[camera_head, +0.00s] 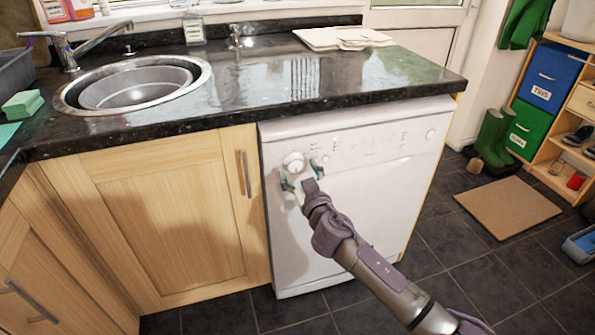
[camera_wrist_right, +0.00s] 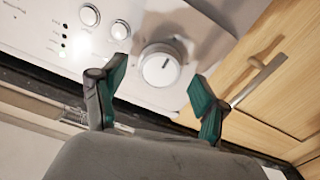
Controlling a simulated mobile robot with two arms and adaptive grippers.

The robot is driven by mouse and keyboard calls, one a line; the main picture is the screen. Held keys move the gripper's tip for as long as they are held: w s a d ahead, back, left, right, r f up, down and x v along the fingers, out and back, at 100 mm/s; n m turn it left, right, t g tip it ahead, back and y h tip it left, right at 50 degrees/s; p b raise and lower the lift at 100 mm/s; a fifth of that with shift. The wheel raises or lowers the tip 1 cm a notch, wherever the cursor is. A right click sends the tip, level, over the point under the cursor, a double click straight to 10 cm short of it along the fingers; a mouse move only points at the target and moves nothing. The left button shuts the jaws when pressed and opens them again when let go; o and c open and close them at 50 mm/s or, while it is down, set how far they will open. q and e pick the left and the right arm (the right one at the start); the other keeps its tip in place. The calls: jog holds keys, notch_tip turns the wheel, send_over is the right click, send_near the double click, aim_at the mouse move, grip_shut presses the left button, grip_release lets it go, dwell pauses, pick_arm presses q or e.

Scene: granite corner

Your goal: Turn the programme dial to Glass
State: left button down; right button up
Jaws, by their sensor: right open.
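The programme dial (camera_head: 293,162) is a round white knob at the left end of the white dishwasher's control panel (camera_head: 375,143). In the right wrist view the dial (camera_wrist_right: 160,66) shows a dark pointer line near its upper right; I cannot read any programme names around it. My right gripper (camera_head: 301,175) is open just in front of the dial. In the right wrist view its two green-padded fingers (camera_wrist_right: 160,88) stand apart, one to each side below the dial, and they do not appear to touch it. My left gripper is not in view.
Two smaller round buttons (camera_wrist_right: 104,23) sit beside the dial in the right wrist view. A wooden cupboard with a metal handle (camera_head: 246,174) adjoins the dishwasher on the left. The black worktop (camera_head: 240,100) overhangs above.

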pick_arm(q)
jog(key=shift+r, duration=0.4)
pick_arm(e)
jog(key=shift+w+a, duration=0.2)
jog(key=shift+w, duration=0.35)
jog(key=c, duration=1.2)
jog(key=shift+o, duration=0.2)
